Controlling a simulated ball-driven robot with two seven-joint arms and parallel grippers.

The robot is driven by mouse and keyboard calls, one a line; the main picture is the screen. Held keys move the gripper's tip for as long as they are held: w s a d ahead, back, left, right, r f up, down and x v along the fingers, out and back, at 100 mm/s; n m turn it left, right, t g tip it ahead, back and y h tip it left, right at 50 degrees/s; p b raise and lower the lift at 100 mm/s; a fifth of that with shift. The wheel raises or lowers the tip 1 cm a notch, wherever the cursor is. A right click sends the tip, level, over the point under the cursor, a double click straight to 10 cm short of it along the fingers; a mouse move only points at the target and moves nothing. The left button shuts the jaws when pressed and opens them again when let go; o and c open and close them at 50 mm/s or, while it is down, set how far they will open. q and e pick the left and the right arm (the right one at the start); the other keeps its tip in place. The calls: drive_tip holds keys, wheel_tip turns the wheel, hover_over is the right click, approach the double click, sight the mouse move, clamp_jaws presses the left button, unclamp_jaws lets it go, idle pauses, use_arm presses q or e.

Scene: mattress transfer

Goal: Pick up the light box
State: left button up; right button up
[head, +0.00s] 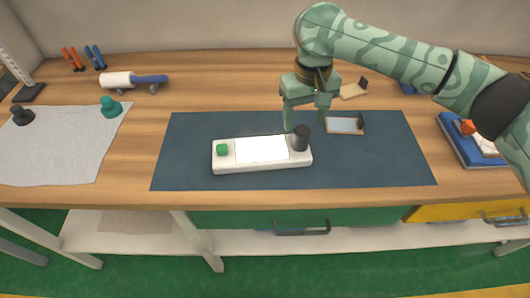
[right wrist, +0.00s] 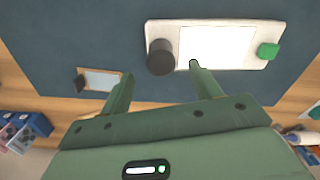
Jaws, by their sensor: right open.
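The light box (head: 262,150) is a long white slab with a bright panel, a green button (head: 222,149) at its left end and a dark cylinder (head: 301,138) standing at its right end. It lies flat on the dark blue mat (head: 190,135). It also shows in the right wrist view (right wrist: 216,47), beyond the fingers. My right gripper (head: 306,116) is open and empty, just behind the box's right end, near the dark cylinder. In the right wrist view the fingers (right wrist: 161,72) are well apart, one pointing at the panel's edge. My left gripper is not in view.
A small framed mirror-like plate (head: 345,126) lies on the mat right of the box. A blue book or box (head: 459,147) is at the far right. A grey cloth (head: 60,150) with two small pieces is at left. The mat around the box's left side is clear.

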sight(302, 129)
wheel_tip(302, 129, down, 2)
drive_tip(key=shift+f+b, duration=0.25)
drive_tip(key=shift+b, duration=0.15)
drive_tip(key=f+b, duration=0.4)
drive_tip(key=f, duration=0.1)
drive_tip(key=shift+w, duration=0.2)
drive_tip(key=shift+s+r, duration=0.1)
drive_tip(key=shift+r, duration=0.05)
drive_tip(key=shift+a, duration=0.1)
clamp_jaws()
drive_tip(key=shift+r, duration=0.15)
